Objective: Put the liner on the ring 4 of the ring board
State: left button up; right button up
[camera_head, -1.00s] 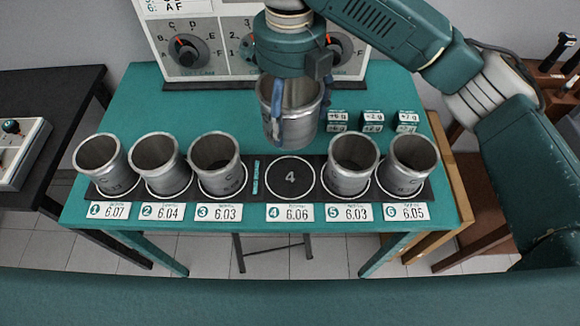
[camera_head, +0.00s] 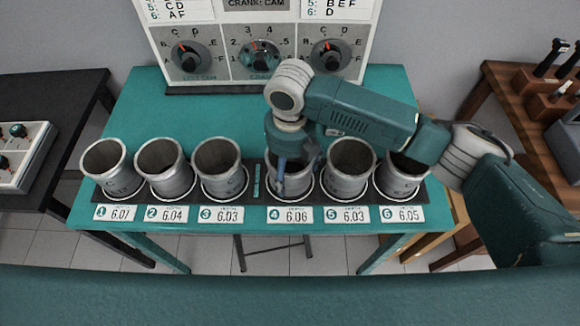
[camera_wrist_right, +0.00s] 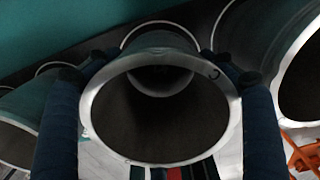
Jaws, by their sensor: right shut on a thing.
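My right gripper (camera_head: 292,170) is shut on a grey metal liner (camera_head: 296,184) at ring 4 of the black ring board (camera_head: 256,192). The liner is upright, with its lower end over or on ring 4, between the liners at rings 3 and 5. I cannot tell whether its base touches the board. In the right wrist view, the held liner's open rim (camera_wrist_right: 160,110) faces the camera, with a blue finger on each side of the gripper (camera_wrist_right: 160,125). My left gripper is out of view.
Liners stand on the other rings, including ring 3 (camera_head: 219,168), ring 5 (camera_head: 350,169) and ring 6 (camera_head: 398,180), close to the gripper and arm. A dial panel (camera_head: 255,50) stands behind. The green table (camera_head: 140,110) is clear behind rings 1 to 3.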

jog(key=shift+f, duration=0.35)
jog(key=shift+f, duration=0.15)
jog(key=o, duration=1.5)
notch_tip(320, 180, up, 12)
jog(key=b, duration=0.3)
